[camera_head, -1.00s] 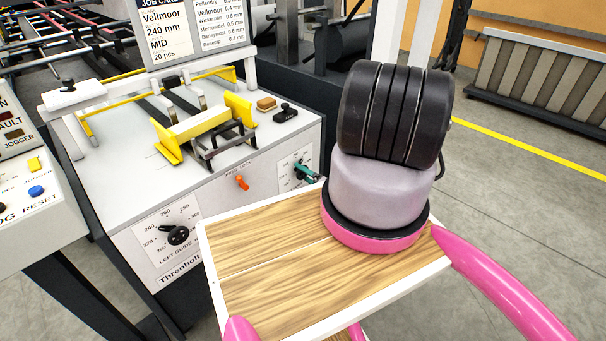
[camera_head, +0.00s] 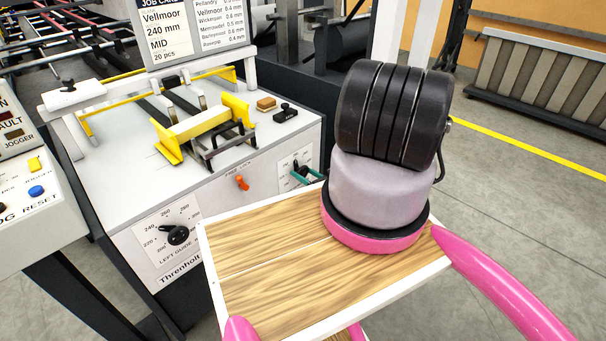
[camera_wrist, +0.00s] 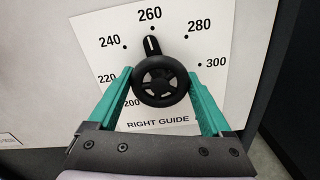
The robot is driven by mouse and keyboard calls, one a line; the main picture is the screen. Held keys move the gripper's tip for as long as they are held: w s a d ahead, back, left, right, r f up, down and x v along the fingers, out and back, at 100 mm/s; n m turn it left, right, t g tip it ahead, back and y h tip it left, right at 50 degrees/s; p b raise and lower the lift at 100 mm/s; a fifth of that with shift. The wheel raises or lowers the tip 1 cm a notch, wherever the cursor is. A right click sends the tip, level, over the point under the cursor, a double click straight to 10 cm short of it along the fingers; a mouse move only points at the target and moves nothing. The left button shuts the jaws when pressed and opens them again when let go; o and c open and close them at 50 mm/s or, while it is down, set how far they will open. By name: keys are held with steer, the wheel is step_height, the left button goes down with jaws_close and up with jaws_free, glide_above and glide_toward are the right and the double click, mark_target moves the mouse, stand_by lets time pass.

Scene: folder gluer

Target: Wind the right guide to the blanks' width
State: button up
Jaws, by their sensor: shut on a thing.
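The right guide dial (camera_wrist: 208,75) faces me in the wrist view, with marks from 200 to 300. Its black hand knob (camera_wrist: 160,92) sits in the middle, and the pointer (camera_wrist: 152,46) above it stands at about 260. My gripper (camera_wrist: 158,77) is shut on the knob, one teal finger on each side. In the head view the gripper (camera_head: 304,175) is at the machine's front face, partly hidden by my arm. The job card (camera_head: 165,30) reads Vellmoor, 240 mm, MID, 20 pcs.
The left guide knob (camera_head: 178,235) is on the same face, lower left. An orange lever (camera_head: 242,183) sits between the two dials. A yellow guide piece (camera_head: 200,125) and a small black clamp (camera_head: 285,115) are on top of the machine.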

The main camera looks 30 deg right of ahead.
steer(key=n, duration=0.3)
steer(key=shift+s+f+n, duration=0.1)
steer(key=shift+s+n, duration=0.05)
steer(key=shift+n, duration=1.85)
steer(key=o, duration=1.2)
steer(key=shift+c, duration=0.2)
steer(key=v, duration=1)
steer(key=shift+s, duration=0.35)
steer(key=shift+d, duration=0.2)
